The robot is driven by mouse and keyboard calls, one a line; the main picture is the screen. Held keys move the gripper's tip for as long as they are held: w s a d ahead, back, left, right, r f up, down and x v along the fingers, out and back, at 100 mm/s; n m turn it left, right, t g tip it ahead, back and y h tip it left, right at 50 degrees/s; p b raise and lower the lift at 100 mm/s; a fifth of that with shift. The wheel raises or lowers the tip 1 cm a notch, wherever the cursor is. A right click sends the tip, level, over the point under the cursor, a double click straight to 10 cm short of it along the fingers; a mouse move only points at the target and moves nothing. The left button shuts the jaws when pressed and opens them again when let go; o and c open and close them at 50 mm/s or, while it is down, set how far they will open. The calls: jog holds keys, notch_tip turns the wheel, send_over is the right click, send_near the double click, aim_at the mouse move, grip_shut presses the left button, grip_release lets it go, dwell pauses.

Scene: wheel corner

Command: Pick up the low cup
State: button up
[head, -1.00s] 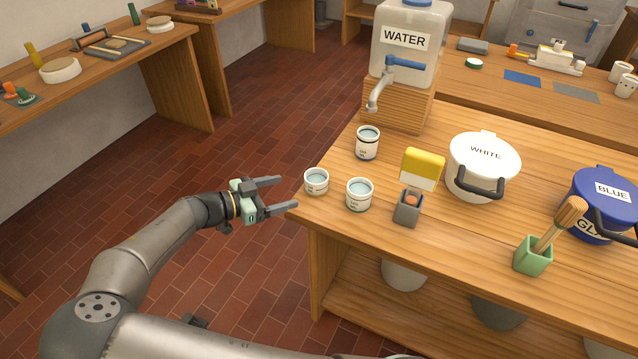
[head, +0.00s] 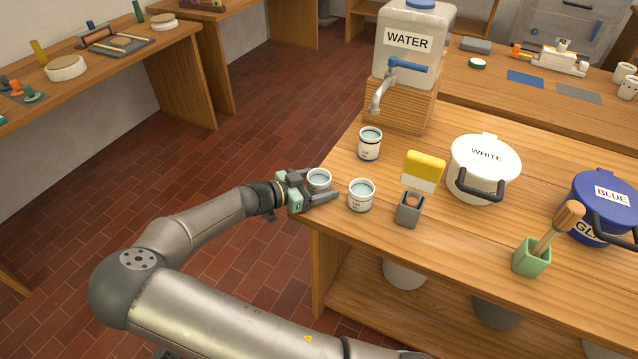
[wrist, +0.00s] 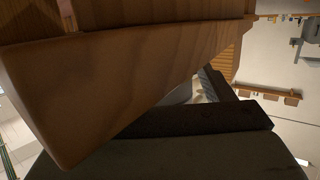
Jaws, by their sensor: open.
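The low cup (head: 318,181) is short and pale with bluish liquid inside, at the left corner of the wooden table in the head view. My gripper (head: 324,187) is open around it. The near finger runs along the cup's front side; the far finger is mostly hidden behind the cup. I cannot tell whether either finger touches it. A second cup (head: 361,196) stands just right of the fingertips, and a taller cup (head: 369,144) stands behind near the tap. In the wrist view a dark finger (wrist: 200,120) shows, with a small pale patch behind it, perhaps the cup.
The wooden table (head: 300,232) edge is close below my gripper. A grey holder (head: 409,209) with a yellow-and-white card stands right of the cups. The water dispenser (head: 412,45), white pot (head: 484,165), green brush holder (head: 531,256) and blue pot (head: 604,200) stand farther off.

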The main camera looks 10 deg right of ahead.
aim_at(328, 173)
jog(key=c, duration=1.1)
jog(key=shift+r, duration=0.5)
notch_tip(328, 173, up, 2)
jog(key=shift+r, duration=0.15)
jog(key=s+d+r, duration=0.1)
jog(key=s+r, duration=0.2)
jog(key=s, duration=0.1)
jog(key=s+d+r, duration=0.1)
jog(key=s+r, duration=0.2)
jog(key=s, duration=0.2)
jog(key=s+d+r, duration=0.1)
jog(key=s+r, duration=0.2)
jog(key=s, duration=0.1)
jog(key=shift+s+d+r+b, duration=0.25)
jog(key=shift+s+r+b, duration=0.05)
jog(key=shift+r+b, duration=0.1)
